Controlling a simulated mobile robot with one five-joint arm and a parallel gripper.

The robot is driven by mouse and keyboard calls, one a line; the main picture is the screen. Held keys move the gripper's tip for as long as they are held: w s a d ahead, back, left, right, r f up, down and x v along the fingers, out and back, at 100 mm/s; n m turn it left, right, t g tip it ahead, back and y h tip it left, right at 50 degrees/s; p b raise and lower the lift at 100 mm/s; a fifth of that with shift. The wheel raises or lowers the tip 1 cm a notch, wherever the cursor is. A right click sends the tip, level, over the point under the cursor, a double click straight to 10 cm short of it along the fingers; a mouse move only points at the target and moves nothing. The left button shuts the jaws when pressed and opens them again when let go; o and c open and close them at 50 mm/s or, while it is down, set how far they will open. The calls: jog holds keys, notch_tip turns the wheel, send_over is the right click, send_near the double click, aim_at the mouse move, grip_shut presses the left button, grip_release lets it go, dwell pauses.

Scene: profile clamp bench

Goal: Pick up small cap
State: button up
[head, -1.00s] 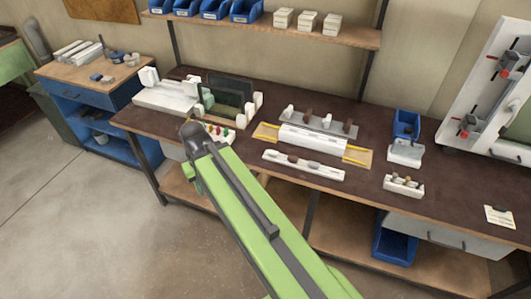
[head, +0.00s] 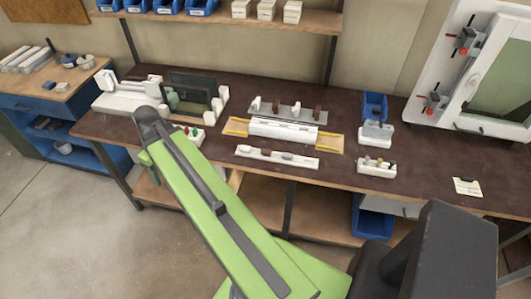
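The small cap cannot be told apart with certainty at this size. A white block (head: 376,169) at the right of the bench carries several small tan and grey pieces on top. Another white block (head: 196,141), partly behind my arm, carries small red and green pieces (head: 191,131). My green arm reaches up from the bottom of the head view and ends in a dark joint in front of the left part of the bench. No gripper fingers show.
The dark bench top (head: 420,176) holds a clamp fixture (head: 284,129) on a yellow-edged board, a white rail (head: 277,157), a blue bin (head: 374,105) and a card (head: 467,186). A white-framed panel (head: 450,55) stands at right. A shelf (head: 220,18) hangs above.

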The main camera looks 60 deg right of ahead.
jog(key=s+d+r+t+p, duration=0.1)
jog(key=s+d, duration=0.2)
jog(key=d, duration=0.4)
jog(key=s+d+r+n+p, duration=0.1)
jog(key=s+d, duration=0.2)
jog(key=d, duration=0.4)
jog(key=s+d+r+t, duration=0.1)
jog(key=s+d+r, duration=0.15)
jog(key=d, duration=0.45)
jog(key=s+d+r+n+t+p, duration=0.2)
jog(key=s+d, duration=1.4)
jog(key=s, duration=0.3)
jog(key=b, duration=1.1)
send_over(269, 151)
jog(key=s, duration=0.3)
jog(key=f, duration=1.1)
jog(key=shift+w+d, duration=0.2)
jog(key=shift+d, duration=0.15)
jog(key=shift+w+f, duration=0.15)
jog(key=shift+w, duration=0.1)
jog(key=b+x, duration=0.5)
jog(key=shift+a+f, duration=0.15)
jog(key=shift+r, duration=0.2)
grip_shut()
